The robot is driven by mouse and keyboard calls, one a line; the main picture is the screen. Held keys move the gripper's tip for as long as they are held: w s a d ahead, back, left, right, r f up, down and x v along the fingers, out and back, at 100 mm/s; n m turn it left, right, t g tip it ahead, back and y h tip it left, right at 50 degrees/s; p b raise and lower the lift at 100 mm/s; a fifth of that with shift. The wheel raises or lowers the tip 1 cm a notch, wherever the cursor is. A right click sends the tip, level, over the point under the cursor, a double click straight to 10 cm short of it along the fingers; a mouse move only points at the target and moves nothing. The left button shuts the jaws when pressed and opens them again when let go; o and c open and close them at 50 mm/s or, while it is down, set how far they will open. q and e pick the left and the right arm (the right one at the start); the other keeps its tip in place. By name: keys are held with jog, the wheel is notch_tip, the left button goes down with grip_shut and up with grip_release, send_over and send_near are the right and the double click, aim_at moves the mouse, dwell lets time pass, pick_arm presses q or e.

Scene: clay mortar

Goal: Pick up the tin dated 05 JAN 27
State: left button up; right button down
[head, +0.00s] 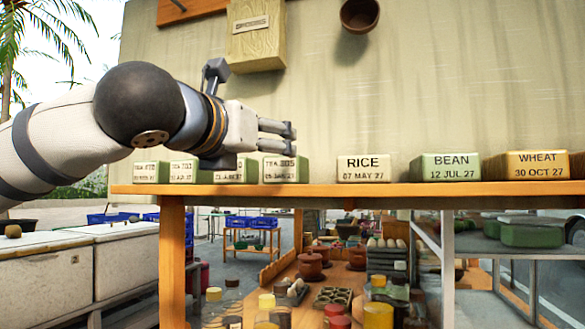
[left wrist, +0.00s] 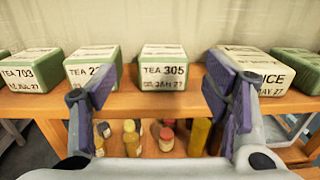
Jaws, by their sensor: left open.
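The tea tin dated 05 JAN 27 (head: 286,169) is a green block with a cream front label reading TEA 305. It stands upright on the wooden shelf (head: 330,189), at the right end of the tea tins. In the left wrist view the same tin (left wrist: 164,72) shows between my open fingers, farther out than the fingertips. My left gripper (head: 290,129) is open and empty; in the head view its fingers appear just above this tin. It also shows in the left wrist view (left wrist: 155,86). My right gripper is not in view.
Left of it stand several tea tins, including TEA 703 (left wrist: 27,76). To its right are the rice tin (head: 364,169), bean tin (head: 445,167) and wheat tin (head: 537,165). A wooden box (head: 257,40) hangs on the wall above. Jars and pots sit below the shelf.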

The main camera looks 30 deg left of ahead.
aim_at(286, 159)
pick_arm(q)
jog(key=w, duration=0.2)
jog(key=w+f+b, duration=0.1)
jog(key=w, duration=0.1)
jog(key=shift+a+f, duration=0.15)
jog(key=shift+a, duration=0.05)
jog(key=w, duration=0.4)
jog(key=w+a+b, duration=0.1)
jog(key=w, duration=0.1)
jog(key=shift+w, duration=0.2)
jog(key=shift+w+a, duration=0.1)
jog(key=shift+w, duration=0.25)
jog(key=shift+r, duration=0.25)
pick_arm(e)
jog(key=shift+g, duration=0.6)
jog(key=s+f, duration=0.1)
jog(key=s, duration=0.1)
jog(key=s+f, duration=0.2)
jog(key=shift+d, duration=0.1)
pick_arm(q)
jog(key=c, duration=1)
